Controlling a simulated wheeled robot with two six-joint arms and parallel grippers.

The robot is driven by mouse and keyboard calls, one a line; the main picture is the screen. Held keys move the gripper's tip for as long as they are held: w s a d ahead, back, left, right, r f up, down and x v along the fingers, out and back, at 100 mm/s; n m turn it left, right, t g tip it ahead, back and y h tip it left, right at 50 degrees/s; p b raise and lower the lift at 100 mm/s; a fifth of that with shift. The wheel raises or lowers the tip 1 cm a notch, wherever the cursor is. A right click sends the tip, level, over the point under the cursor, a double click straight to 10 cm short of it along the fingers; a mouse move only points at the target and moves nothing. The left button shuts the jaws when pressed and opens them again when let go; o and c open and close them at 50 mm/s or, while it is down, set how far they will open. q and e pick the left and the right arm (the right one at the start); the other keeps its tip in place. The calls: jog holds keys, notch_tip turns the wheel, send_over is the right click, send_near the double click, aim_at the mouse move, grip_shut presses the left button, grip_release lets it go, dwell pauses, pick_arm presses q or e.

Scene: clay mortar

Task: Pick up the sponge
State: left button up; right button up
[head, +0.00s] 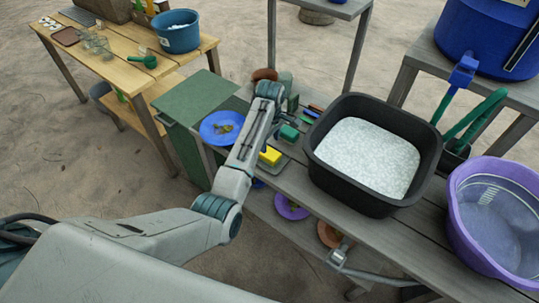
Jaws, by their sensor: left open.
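A yellow sponge-like block (270,156) lies on the grey slatted table, just right of my left forearm. A green block (289,132) lies just beyond it. My left arm reaches in from the left and bends up over the table. My left gripper (276,110) is at its far end, beyond the yellow block. It is open, and its fingers are largely hidden by the arm. I see nothing held in it.
A black tub (324,172) with pale, speckled contents stands right of the blocks. A blue plate (221,127) is left of my forearm. A purple basin (464,215) stands at the right. A wooden table (120,62) with a blue bucket (177,36) is at upper left.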

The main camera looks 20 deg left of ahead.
aim_at(270, 153)
pick_arm(q)
jog(key=shift+f, duration=0.75)
jog(key=shift+f+p, duration=0.3)
jog(key=shift+f, duration=0.05)
jog(key=f, duration=0.1)
jog(key=f+p, duration=0.1)
jog(key=f, duration=0.1)
jog(key=shift+s+f, duration=0.2)
jog(key=shift+f, duration=0.55)
jog(key=c, duration=0.7)
